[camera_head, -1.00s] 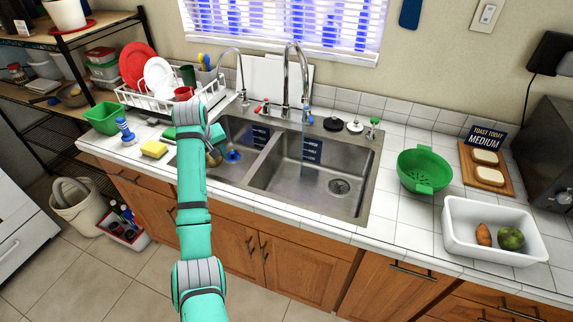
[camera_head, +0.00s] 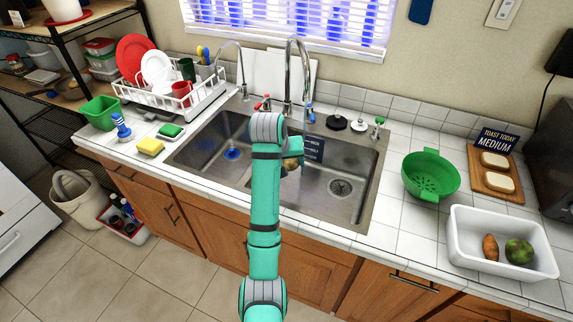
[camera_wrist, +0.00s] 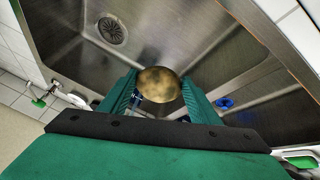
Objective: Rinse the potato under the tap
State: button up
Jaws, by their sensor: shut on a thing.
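My gripper (camera_wrist: 158,78) is shut on a brownish-yellow potato (camera_wrist: 158,86), which shows between its two green fingers in the wrist view. In the head view the potato (camera_head: 290,163) is partly hidden by my arm, over the right basin (camera_head: 350,163) near the divider. The chrome tap (camera_head: 299,60) curves above the sink, with red and blue handles at its base. The potato is below and close to the spout. My arm hides part of this area, so I cannot tell whether water touches the potato.
A green colander (camera_head: 431,176) and a white tub (camera_head: 497,270) with two vegetables stand on the right counter. A dish rack (camera_head: 165,100), a yellow sponge (camera_head: 150,146) and a blue brush (camera_head: 121,128) are at the left. The right basin's drain is uncovered.

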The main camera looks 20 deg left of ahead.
jog(key=shift+w+d, duration=0.15)
jog(key=shift+w, duration=3.05)
jog(key=shift+w+d, duration=0.1)
jog(key=shift+w, duration=3.1)
jog(key=shift+d, duration=0.15)
jog(key=shift+d, duration=0.35)
jog(key=shift+a, duration=0.15)
jog(key=shift+a, duration=0.4)
jog(key=shift+d, duration=0.25)
jog(key=shift+d, duration=0.3)
